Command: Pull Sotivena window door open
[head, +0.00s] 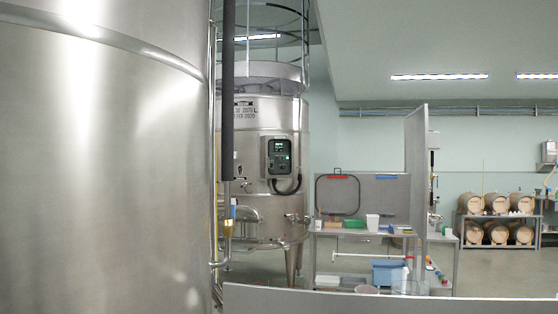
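No thing in the head view can be clearly told as the Sotivena window door. A large steel vat (95,170) fills the left side, close to me, and no door shows on its visible wall. A second steel vat (262,205) stands behind it, partly hidden by it, with a dark control box (279,158) on its front. A thin grey upright panel (416,170) stands right of centre, seen nearly edge-on; I cannot tell what it belongs to. Neither of my grippers is in view.
A steel table (335,233) holds a white container (372,222) and a green tray (354,224). A blue bin (388,272) sits below. Barrels (497,203) rest on a rack at the right. A grey surface (390,302) crosses the bottom. Floor shows at right.

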